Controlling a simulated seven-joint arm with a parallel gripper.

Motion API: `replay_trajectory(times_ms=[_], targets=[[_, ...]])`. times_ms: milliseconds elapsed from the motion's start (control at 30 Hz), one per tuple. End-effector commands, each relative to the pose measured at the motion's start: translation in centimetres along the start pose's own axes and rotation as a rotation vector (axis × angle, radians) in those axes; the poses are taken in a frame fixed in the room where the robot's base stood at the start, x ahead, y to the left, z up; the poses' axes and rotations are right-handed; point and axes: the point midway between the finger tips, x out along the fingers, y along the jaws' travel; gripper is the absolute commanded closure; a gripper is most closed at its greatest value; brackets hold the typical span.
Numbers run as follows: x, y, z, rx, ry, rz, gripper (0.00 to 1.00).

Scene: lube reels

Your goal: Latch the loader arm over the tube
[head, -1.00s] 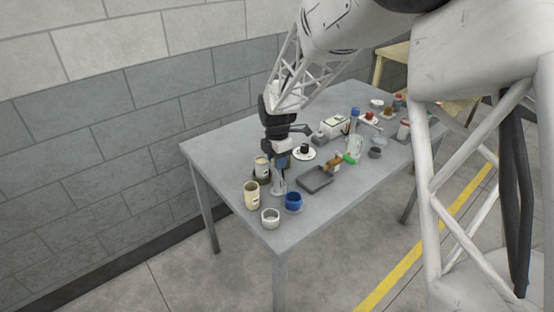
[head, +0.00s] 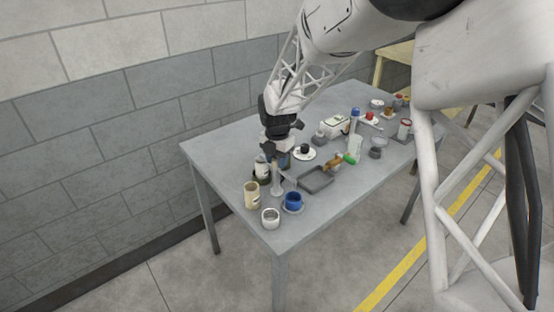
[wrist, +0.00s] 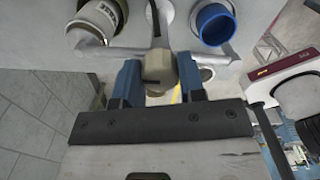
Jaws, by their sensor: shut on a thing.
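My gripper (head: 280,160) is over the near left part of the table, pointing down. In the wrist view its two blue fingers (wrist: 158,82) are closed around a grey-beige knobbed piece (wrist: 158,66), which looks like the end of the loader arm. A pale grey bar (wrist: 125,52) runs sideways just beyond the fingers. A narrow dark slot or strip (wrist: 153,17) lies beyond the knob. In the head view a pale upright fixture (head: 277,183) stands below the gripper. I cannot make out the tube, or whether the arm lies over it.
A cream can (head: 251,194), a white cup (head: 270,217) and a blue cup (head: 293,202) stand close by, near the table corner. A dark grey tray (head: 316,179) is to the right. Several small items crowd the far right. The table's back left is clear.

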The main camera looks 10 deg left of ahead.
Motion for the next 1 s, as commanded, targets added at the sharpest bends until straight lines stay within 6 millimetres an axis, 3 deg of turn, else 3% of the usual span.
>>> replay_trajectory(times_ms=[100,133,300,667,1000], targets=[[0.1,-0.1,0.0,0.000,0.000,-0.001,1.00],[0.1,-0.1,0.0,0.000,0.001,-0.001,0.60],[0.1,0.0,0.0,0.000,0.000,-0.001,0.37],[-0.2,0.0,0.0,0.001,0.000,0.000,0.37],[-3.4,0.0,0.0,0.001,-0.002,0.002,0.37]])
